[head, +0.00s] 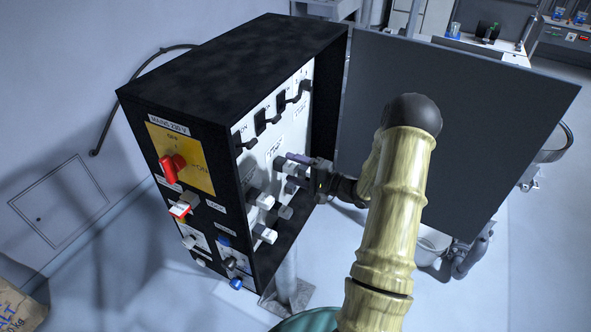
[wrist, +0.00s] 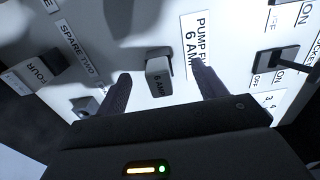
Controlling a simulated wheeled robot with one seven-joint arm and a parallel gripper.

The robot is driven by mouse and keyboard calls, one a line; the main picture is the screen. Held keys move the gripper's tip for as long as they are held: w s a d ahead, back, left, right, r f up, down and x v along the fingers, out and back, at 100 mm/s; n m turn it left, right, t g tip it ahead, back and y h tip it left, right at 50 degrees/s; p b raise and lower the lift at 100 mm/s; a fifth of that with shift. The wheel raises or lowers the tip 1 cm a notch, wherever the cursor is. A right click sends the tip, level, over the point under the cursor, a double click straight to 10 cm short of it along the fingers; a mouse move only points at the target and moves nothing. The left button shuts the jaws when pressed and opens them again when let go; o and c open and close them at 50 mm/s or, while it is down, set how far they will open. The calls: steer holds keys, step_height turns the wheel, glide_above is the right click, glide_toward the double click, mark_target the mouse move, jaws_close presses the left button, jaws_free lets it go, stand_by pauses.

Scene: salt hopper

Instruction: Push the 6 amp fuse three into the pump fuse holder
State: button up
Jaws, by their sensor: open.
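The fuse (wrist: 158,74), a grey block marked 6 AMP, stands out from the panel beside the pump label (wrist: 192,45) in the wrist view. The holder behind it is hidden, and I cannot tell how deep the fuse sits. My gripper (wrist: 161,70) is open, with one finger on each side of the fuse and a visible gap on both sides in the picture. In the head view my gripper (head: 297,168) is at the white panel inside the open cabinet; the fuse is not clear there.
The white panel (head: 270,155) has black switches (head: 260,122) above and several other fuse blocks (head: 264,234) below. A fuse marked FOUR (wrist: 40,67) and a SPARE TWO label (wrist: 77,50) are to the left in the wrist view. The open cabinet door (head: 500,110) stands right of my arm.

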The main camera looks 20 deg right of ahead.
mark_target(296, 170)
stand_by(0.4)
steer(key=shift+p+v, duration=0.6)
steer(key=shift+v, duration=2.4)
steer(key=b+v, duration=0.5)
steer(key=v, duration=1.2)
steer(key=shift+d+b, duration=0.2)
steer(key=shift+b, duration=0.1)
steer(key=shift+s, duration=0.1)
steer(key=shift+f, duration=0.1)
